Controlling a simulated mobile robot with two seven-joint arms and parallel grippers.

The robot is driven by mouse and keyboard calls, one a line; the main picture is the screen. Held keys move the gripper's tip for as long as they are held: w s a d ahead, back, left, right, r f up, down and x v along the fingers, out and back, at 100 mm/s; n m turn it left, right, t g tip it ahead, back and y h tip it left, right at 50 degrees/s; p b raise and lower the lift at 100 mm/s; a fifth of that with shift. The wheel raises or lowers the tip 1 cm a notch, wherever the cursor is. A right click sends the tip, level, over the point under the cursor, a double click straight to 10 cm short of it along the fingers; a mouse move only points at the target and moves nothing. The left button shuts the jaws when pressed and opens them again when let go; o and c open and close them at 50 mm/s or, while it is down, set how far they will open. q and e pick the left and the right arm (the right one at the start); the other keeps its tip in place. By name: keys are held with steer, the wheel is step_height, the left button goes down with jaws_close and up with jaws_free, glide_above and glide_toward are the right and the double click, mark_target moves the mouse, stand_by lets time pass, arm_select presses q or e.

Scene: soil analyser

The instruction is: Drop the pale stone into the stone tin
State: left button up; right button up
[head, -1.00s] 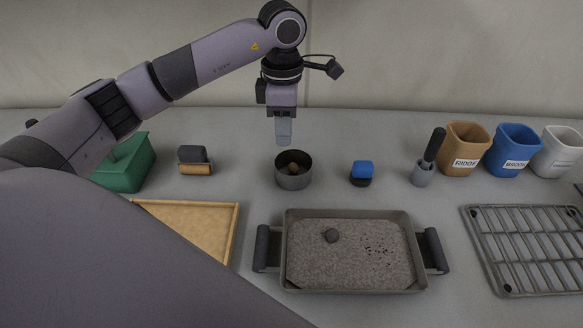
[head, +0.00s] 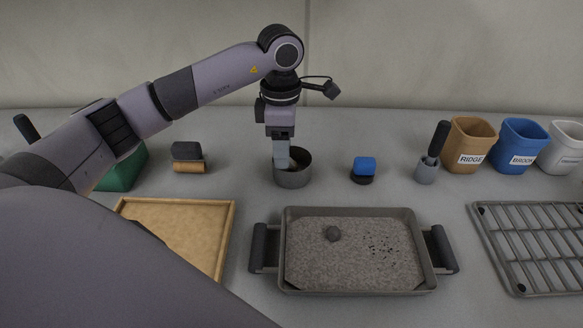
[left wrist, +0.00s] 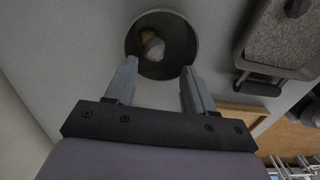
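The stone tin (head: 292,179) is a round, dark grey, open-topped tin on the bench. In the left wrist view, the tin (left wrist: 190,42) holds a pale stone (left wrist: 155,48) and a brown stone (left wrist: 148,35), lying against each other. My left gripper (head: 281,165) points down at the tin's left rim in the head view and covers part of its opening. In the left wrist view my left gripper (left wrist: 160,68) is open, its fingers apart with nothing between them, beside the tin's near rim. My right gripper is not in view.
A wooden tray (head: 228,225), a brush (head: 188,157), a blue-topped object (head: 364,168), a scoop (head: 428,167), labelled bins (head: 515,147) and a wire rack (head: 529,245) stand around.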

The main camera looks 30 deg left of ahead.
arm_select(q)
steer(key=shift+r, duration=0.1)
step_height(320, 180, up, 7)
stand_by(0.6)
stand_by(0.3)
